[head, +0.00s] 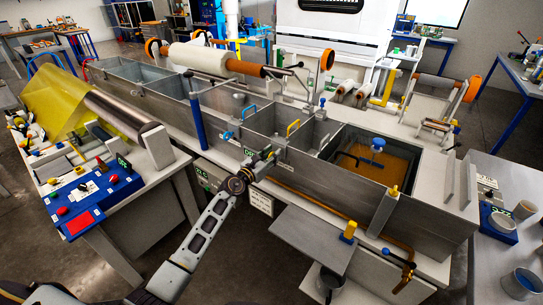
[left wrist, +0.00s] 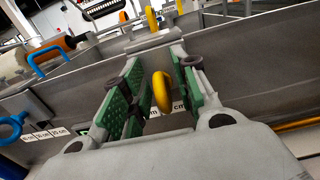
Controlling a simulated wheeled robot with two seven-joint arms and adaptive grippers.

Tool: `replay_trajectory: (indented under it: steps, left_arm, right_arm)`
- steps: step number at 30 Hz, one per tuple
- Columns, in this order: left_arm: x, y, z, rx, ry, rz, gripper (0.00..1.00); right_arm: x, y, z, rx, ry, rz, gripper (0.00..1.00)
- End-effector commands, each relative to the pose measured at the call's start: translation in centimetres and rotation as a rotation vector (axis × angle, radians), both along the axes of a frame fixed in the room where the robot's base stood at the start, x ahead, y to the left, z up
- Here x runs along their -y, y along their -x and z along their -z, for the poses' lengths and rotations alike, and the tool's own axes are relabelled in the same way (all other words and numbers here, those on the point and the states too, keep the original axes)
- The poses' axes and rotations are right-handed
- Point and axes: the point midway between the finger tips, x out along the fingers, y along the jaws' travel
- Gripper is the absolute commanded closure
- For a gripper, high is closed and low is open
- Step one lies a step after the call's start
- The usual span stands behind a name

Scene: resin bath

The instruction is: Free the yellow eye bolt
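The yellow eye bolt (left wrist: 162,92) shows in the left wrist view as a yellow ring at the front wall of the grey bath, beside a printed centimetre label. My left gripper (left wrist: 155,88) is around it, with a green-padded finger on each side. The fingers are apart, and a gap seems to show between the ring and the pads. The ring's shank is hidden. In the head view my left gripper (head: 267,156) is at the bath's front wall and largely hides the eye bolt. My right gripper is not in view.
A blue eye bolt (left wrist: 10,128) is to the left on the same wall. A blue handle (head: 248,111) and a yellow handle (head: 293,127) stand on the bath's dividers. Amber resin (head: 365,163) fills the right compartment. A grey shelf (head: 312,239) juts out at lower right.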

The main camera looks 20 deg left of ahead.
Motion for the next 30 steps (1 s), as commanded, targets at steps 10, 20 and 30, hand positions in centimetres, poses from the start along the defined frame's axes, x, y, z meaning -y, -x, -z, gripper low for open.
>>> replay_trajectory:
  steps: [10,20,30]
  left_arm:
    - [0.0,0.0,0.0,0.0,0.0,0.0,1.0]
    - [0.0,0.0,0.0,-0.007,0.017,0.0,1.0]
    - [-0.2,0.0,-0.1,-0.056,0.148,-0.001,1.0]
  right_arm:
    - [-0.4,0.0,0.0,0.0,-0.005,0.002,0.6]
    - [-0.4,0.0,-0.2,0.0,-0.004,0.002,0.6]
    - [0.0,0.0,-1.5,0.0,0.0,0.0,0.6]
